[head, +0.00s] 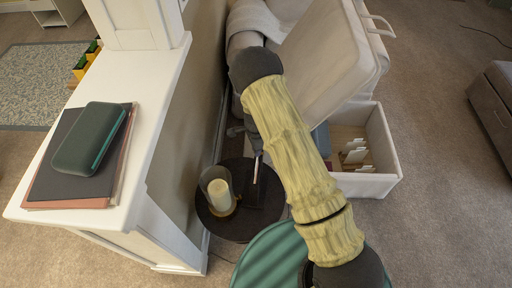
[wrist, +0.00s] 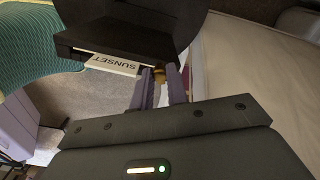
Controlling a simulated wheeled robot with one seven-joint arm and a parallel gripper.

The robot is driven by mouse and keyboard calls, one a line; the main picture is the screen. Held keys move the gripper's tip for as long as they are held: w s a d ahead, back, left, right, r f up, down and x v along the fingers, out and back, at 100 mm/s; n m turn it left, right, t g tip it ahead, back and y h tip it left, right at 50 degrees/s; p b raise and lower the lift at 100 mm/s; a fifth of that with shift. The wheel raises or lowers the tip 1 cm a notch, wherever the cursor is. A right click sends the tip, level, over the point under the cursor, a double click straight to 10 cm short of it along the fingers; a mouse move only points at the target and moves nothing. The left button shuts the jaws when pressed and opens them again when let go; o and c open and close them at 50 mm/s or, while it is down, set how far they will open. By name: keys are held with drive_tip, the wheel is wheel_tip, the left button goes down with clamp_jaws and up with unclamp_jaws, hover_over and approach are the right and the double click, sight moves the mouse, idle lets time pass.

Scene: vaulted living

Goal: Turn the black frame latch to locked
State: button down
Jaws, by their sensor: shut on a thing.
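The black frame (wrist: 130,40) fills the upper middle of the wrist view, with a white strip reading SUNSET (wrist: 112,64) along its near edge. A small brass-coloured latch piece (wrist: 158,72) shows at that edge. My gripper (wrist: 159,76) has its two grey-purple fingers on either side of this piece and is shut on it. The fingers partly hide the latch, so its exact turn cannot be told. In the head view the dark frame (head: 252,194) lies on a round dark table (head: 234,229), below my gripper (head: 254,150), which is small and partly hidden there.
A glass candle holder (head: 219,194) stands left of the frame on the table. A white half-wall ledge (head: 134,165) rises at left, holding a green case (head: 90,139). A teal ribbed seat (head: 270,262) is nearest.

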drive_tip(key=m+p, duration=0.1)
drive_tip(key=m, duration=0.3)
idle(0.4)
drive_tip(key=c, duration=1.4)
unclamp_jaws()
drive_tip(key=shift+o, duration=0.2)
